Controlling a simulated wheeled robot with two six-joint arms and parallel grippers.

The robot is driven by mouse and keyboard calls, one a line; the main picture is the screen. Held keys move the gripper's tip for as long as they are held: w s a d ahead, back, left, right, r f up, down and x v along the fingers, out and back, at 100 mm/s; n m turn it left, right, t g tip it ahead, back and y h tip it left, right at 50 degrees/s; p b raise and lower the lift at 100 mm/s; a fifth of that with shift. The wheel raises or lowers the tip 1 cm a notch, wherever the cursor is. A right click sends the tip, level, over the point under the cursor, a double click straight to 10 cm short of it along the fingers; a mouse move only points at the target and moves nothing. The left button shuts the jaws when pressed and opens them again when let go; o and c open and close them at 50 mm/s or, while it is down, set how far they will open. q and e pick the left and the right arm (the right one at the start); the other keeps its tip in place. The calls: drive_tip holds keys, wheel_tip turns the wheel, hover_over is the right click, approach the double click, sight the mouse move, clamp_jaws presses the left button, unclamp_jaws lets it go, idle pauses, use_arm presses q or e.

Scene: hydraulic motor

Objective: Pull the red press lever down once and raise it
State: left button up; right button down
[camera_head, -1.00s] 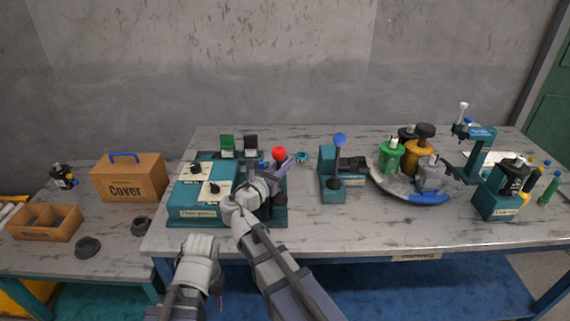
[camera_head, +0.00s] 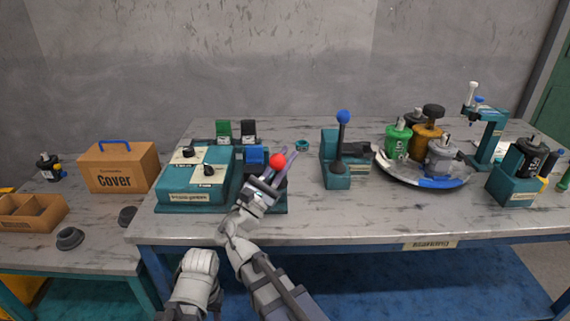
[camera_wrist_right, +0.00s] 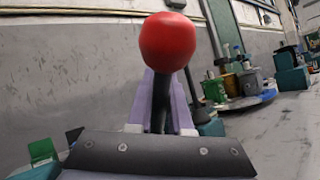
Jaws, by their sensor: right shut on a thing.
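The red press lever shows its round red knob (camera_head: 278,160) at the right end of the teal press unit (camera_head: 190,198). My right gripper (camera_head: 284,168) is shut on the lever just below the knob. In the right wrist view, the red knob (camera_wrist_right: 167,42) stands above the pale purple fingers, and the dark lever shaft (camera_wrist_right: 160,105) runs between them. The lever's lower end is hidden by my gripper and wrist. My left arm shows at the lower left of the head view; its fingers are not visible.
A teal stand with a blue-knobbed lever (camera_head: 343,117) is right of the press. Farther right are a round tray (camera_head: 390,175) of colored motor parts and a teal press stand (camera_head: 487,135). A Cover box (camera_head: 118,168) is on the left table. The front table strip is clear.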

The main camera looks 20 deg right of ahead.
use_arm(q)
drive_tip(key=shift+f+b, duration=0.45)
drive_tip(key=shift+f, duration=0.3)
use_arm(e)
drive_tip(key=shift+s+a+f+m+h, duration=0.1)
drive_tip(key=shift+s+f+m+h, duration=0.1)
drive_tip(key=shift+s+m+h, duration=0.25)
drive_tip(key=shift+g, duration=0.4)
drive_tip(key=c, duration=0.8)
unclamp_jaws()
drive_tip(key=shift+c, duration=0.2)
drive_tip(key=shift+w, duration=0.1)
drive_tip(key=shift+f, duration=0.1)
